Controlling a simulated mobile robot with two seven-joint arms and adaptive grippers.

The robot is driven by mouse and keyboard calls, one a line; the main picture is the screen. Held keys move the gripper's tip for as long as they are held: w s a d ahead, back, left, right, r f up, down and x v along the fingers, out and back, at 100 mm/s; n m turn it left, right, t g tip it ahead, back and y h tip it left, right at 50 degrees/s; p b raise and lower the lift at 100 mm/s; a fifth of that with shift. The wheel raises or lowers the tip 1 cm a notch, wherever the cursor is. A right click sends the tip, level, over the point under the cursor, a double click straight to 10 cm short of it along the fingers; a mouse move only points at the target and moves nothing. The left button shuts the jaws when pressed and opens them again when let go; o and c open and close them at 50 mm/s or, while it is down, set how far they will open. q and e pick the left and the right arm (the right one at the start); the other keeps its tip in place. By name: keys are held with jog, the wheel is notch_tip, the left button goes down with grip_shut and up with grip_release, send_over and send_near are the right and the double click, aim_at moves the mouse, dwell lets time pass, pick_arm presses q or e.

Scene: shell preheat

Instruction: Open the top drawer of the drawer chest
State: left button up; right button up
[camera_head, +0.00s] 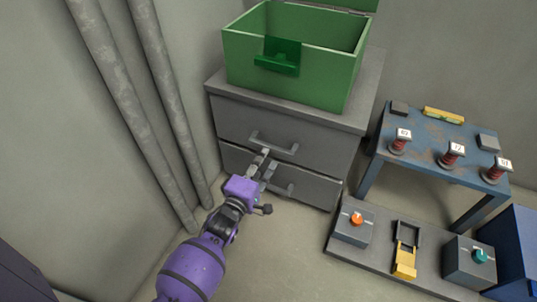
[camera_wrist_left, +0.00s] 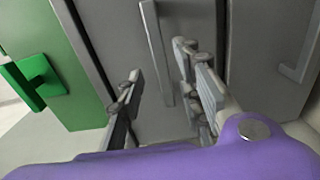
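The grey drawer chest (camera_head: 364,95) stands against the wall in the head view, with two drawers. Its top drawer (camera_head: 323,146) looks shut. The top drawer's bar handle (camera_head: 273,146) also shows in the left wrist view (camera_wrist_left: 157,50). My left gripper (camera_head: 266,161) is just below and in front of this handle, with its fingers spread. In the left wrist view the handle lies between the two fingers in the picture; I cannot tell whether they touch it. The lower drawer's handle (camera_head: 284,189) is partly hidden by my gripper. My right gripper is not in view.
An open green box (camera_head: 290,84) stands on the chest. Grey pipes (camera_head: 163,75) run down the wall at left. At right are a blue table (camera_head: 428,148) with red-and-white pieces and a low grey platform (camera_head: 385,263) with switch boxes.

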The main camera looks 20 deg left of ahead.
pick_arm(q)
jog(key=w+b, duration=0.1)
jog(key=w, duration=0.3)
grip_shut()
dwell(0.4)
